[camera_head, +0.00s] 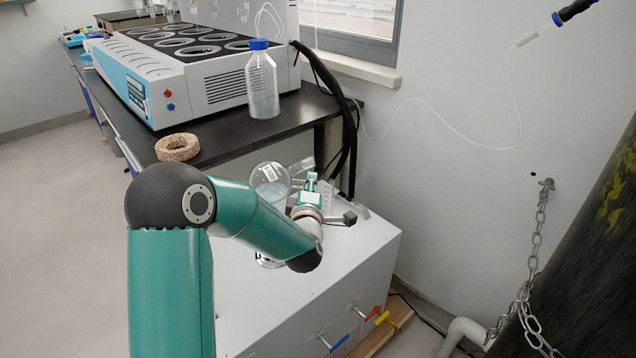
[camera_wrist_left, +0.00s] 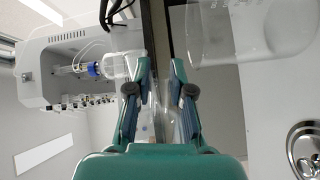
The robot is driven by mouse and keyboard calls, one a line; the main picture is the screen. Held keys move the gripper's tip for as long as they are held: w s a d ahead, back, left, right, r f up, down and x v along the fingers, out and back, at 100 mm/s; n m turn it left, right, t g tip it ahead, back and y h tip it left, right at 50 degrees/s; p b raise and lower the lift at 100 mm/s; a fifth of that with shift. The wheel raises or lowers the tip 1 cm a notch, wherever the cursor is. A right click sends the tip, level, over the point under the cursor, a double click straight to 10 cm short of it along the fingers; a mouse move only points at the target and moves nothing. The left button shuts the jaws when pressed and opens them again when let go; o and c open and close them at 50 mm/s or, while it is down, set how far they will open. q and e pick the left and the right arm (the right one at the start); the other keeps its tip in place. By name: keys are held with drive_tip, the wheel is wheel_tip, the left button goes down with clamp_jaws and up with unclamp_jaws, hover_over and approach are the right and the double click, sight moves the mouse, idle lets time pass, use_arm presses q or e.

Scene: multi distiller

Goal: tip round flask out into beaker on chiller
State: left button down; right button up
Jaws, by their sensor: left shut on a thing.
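The clear round flask (camera_head: 268,177) is at the left gripper's side, above the chiller, with its rounded body to the left and a glass neck to the right, so it looks tilted. My left gripper (camera_head: 311,178) is shut on it; in the wrist view the fingers (camera_wrist_left: 165,88) have clear glass between them, hard to make out. My right gripper is not in view.
A blue-capped bottle (camera_head: 262,85) and a cork ring (camera_head: 177,147) sit on the dark bench (camera_head: 215,143), beside the large white distiller (camera_head: 225,85). Coloured valves (camera_head: 376,315) stick out of the front of the chiller (camera_head: 345,258). A chain hangs at right.

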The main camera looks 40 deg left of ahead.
use_arm(q)
drive_tip(key=shift+r+m+g+p, duration=0.3)
drive_tip(key=shift+m+p, duration=0.1)
drive_tip(key=shift+p, duration=0.4)
drive_tip(key=shift+s+f+m+g+h+p, duration=0.1)
drive_tip(key=shift+f+m+g+h+p, duration=0.2)
drive_tip(key=shift+f+m+g+p, duration=0.4)
drive_tip(key=shift+r+m+g+h+p, duration=0.3)
drive_tip(key=shift+r+m+h+p, duration=0.25)
drive_tip(key=shift+p, duration=1.45)
drive_tip(key=shift+y, duration=0.25)
drive_tip(key=shift+f, duration=0.15)
